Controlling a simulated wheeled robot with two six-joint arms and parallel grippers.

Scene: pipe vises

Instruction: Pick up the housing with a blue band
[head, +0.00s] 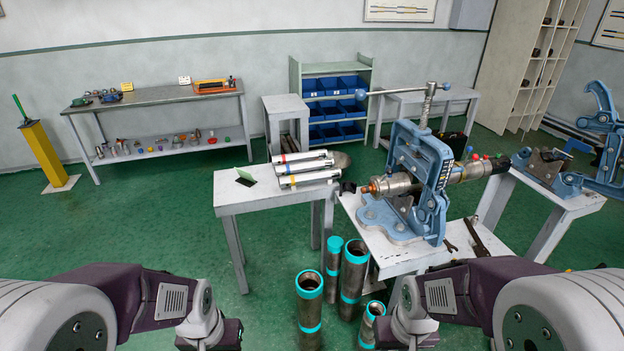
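Three white cylindrical housings lie side by side on a small white table (232,197) left of the vise. The middle one looks to be the housing with a blue band (308,168), its band near the left end. The rear housing (305,156) has a red band, and the front housing (312,179) has a yellowish band. My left gripper (222,338) is at the bottom edge, in front of and well below the table in the picture. My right gripper (415,335) is at the bottom, right of centre. Both are apart from the housings; their fingers are not clearly shown.
A blue pipe vise (432,170) clamps a metal pipe on the table to the right. Several teal-banded pipes (309,305) stand on the floor in front. Open green floor lies to the left.

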